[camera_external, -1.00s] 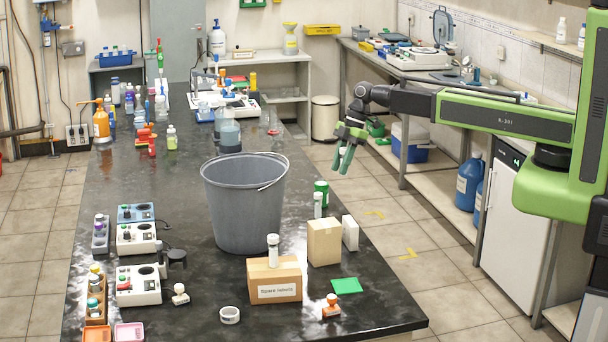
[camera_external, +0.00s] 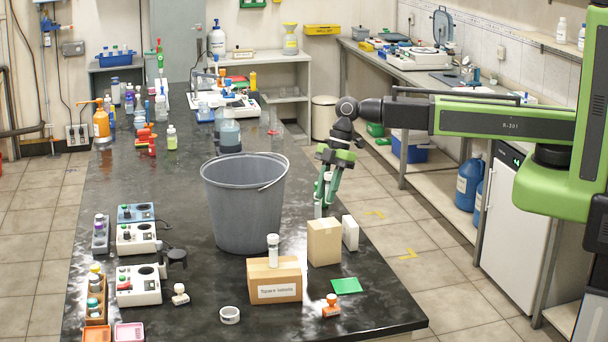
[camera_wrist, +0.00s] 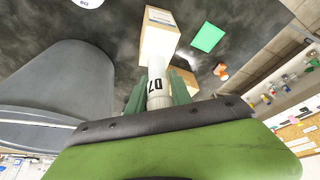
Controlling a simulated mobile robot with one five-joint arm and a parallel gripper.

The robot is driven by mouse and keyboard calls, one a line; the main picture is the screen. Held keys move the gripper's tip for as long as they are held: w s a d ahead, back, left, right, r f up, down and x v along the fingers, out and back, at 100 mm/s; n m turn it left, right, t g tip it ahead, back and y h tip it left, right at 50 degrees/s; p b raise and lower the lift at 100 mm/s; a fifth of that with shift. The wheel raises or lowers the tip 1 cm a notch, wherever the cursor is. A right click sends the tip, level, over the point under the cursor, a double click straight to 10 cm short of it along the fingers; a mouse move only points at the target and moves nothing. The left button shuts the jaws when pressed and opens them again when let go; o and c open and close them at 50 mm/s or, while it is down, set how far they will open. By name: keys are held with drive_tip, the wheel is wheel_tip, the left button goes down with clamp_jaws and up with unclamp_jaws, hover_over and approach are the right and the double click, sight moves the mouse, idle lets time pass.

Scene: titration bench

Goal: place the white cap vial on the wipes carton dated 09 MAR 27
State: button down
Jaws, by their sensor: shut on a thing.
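My gripper (camera_external: 326,186) points down behind the tan carton, shut on a slim white vial (camera_external: 318,211). In the wrist view the vial (camera_wrist: 156,82) sits between the green fingers, with "07" readable on its side. I cannot tell whether its foot still touches the bench. The plain tan carton (camera_external: 324,243) stands just in front of the gripper. A tan "Spare labels" box (camera_external: 262,276) stands to its left, with another white-capped vial (camera_external: 273,250) upright on top. No date is readable on any carton.
A large grey bucket (camera_external: 243,205) stands close left of the gripper. A small white box (camera_external: 350,233) stands right of the tan carton. A green card (camera_external: 346,286), an orange stamp (camera_external: 331,306) and a tape roll (camera_external: 230,315) lie nearer the front. Bare bench lies between them.

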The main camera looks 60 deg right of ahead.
drive_tip(key=shift+w+a+f+b, duration=0.15)
drive_tip(key=shift+a+f, duration=0.2)
drive_tip(key=shift+a, duration=0.25)
drive_tip(key=shift+s+a+f+b, duration=0.15)
drive_tip(key=shift+a+f, duration=0.2)
drive_tip(key=shift+a, duration=0.25)
wheel_tip(320, 180, down, 4)
drive_tip(key=b, duration=0.4)
drive_tip(key=shift+w+f, duration=0.1)
drive_tip(key=shift+f, duration=0.05)
drive_tip(key=shift+d+r, duration=0.1)
drive_tip(key=shift+r, duration=0.1)
drive_tip(key=shift+f, duration=0.1)
drive_tip(key=c, duration=1.1)
unclamp_jaws()
drive_tip(key=shift+c, duration=0.2)
